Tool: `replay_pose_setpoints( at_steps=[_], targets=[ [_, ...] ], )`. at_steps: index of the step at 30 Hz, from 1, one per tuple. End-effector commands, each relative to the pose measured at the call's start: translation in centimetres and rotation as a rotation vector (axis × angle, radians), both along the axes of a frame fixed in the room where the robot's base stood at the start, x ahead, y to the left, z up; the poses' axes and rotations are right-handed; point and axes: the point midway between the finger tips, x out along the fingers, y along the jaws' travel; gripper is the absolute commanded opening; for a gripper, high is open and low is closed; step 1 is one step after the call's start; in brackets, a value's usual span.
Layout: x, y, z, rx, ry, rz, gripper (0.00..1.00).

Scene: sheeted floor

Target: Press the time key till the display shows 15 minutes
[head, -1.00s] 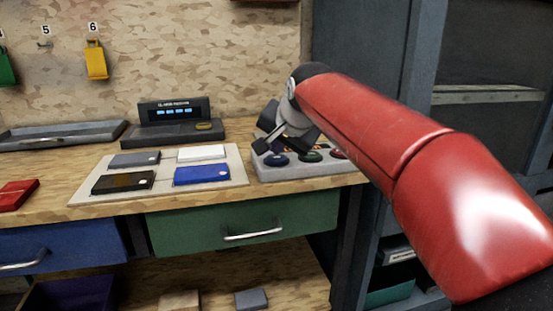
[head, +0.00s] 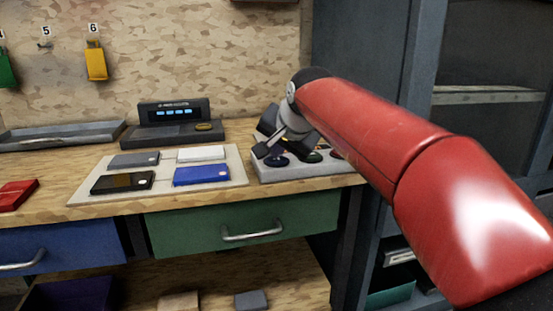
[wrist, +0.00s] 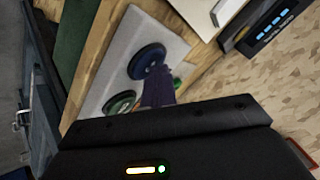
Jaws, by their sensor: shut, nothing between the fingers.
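The wrist view shows the blue key (wrist: 147,58) and the green key (wrist: 119,103). My gripper (head: 264,151) is shut and empty, its tip just over the blue key. In the wrist view the dark fingers (wrist: 156,77) overlap that key's edge; I cannot tell whether they touch it. A black display unit (head: 172,113) behind shows lit blue characters, too small to read. No key label is readable.
A pale board (head: 165,183) with black, blue, grey and white blocks lies left of the key box. A grey tray (head: 60,135) and a red block (head: 16,194) are farther left. A dark cabinet post stands at the right.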

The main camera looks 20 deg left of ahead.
Motion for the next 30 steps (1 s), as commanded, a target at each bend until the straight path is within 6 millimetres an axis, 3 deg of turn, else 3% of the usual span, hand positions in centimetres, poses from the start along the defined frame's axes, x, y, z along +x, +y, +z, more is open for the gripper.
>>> replay_pose_setpoints(
  at_steps=[30],
  targets=[
    [0.0, 0.0, 2.0, -0.001, 0.001, 0.0, 0.0]
  ],
)
